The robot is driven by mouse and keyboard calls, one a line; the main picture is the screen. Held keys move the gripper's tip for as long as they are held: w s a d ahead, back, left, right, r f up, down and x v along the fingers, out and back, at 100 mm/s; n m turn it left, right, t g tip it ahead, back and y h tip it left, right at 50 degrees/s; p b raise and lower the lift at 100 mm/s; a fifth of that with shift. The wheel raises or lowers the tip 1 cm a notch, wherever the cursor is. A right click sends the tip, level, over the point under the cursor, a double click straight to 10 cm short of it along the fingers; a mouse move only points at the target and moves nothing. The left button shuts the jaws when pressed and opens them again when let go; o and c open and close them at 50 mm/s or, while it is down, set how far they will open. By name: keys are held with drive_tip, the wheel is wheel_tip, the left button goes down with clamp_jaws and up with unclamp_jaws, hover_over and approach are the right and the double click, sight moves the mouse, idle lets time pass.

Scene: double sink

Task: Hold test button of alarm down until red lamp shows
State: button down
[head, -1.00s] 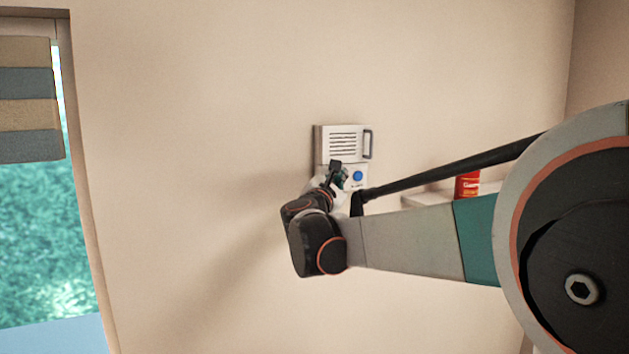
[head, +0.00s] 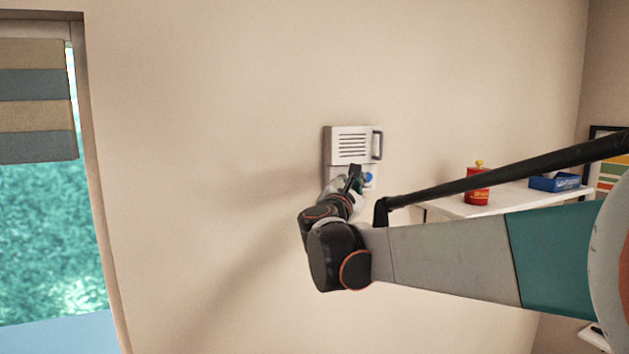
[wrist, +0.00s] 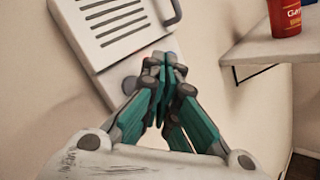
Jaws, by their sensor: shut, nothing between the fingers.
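The alarm (head: 351,143) is a white wall box with a slotted grille and a side handle; it also shows in the wrist view (wrist: 112,42). Its blue button (head: 369,178) sits on the lower panel, partly covered by my gripper in the head view.
A white shelf (head: 510,198) is on the wall to the right. It holds a red container (head: 477,186) with a yellow top and a blue box (head: 554,182). A window (head: 45,230) with a striped blind is at the left. The wall around the alarm is bare.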

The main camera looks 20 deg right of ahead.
drive_tip(key=s, duration=0.3)
drive_tip(key=shift+s, duration=0.1)
drive_tip(key=s+a+f+m+g+y+b, duration=0.15)
drive_tip(key=s+f+m+b, duration=0.3)
drive_tip(key=f, duration=0.55)
drive_tip(key=s+a+f+m+g+y+b, duration=0.1)
drive_tip(key=s+f+m+g+y+b, duration=0.15)
drive_tip(key=s+f+b, duration=0.55)
drive_tip(key=s+a+f+m+g+y+b, duration=0.15)
drive_tip(key=f+m+b, duration=0.25)
drive_tip(key=f, duration=0.9)
drive_tip(key=s+a+f+m+y+b, duration=0.2)
drive_tip(key=s+a+f+b, duration=0.3)
drive_tip(key=f, duration=0.5)
drive_tip(key=s+a+f+m+g+y+b, duration=0.1)
drive_tip(key=s+a+f+m+y+b, duration=0.2)
drive_tip(key=f, duration=0.7)
drive_tip(key=s+a+f+m+g+y+b, duration=0.1)
drive_tip(key=s+a+f+m+y+b, duration=0.2)
drive_tip(key=s+a+f+b, duration=0.3)
wheel_tip(320, 180, down, 4)
drive_tip(key=shift+s+a+f+m+b, duration=0.1)
drive_tip(key=shift+s+a+m+b, duration=0.35)
drive_tip(key=shift+b, duration=0.5)
drive_tip(key=shift+w, duration=0.1)
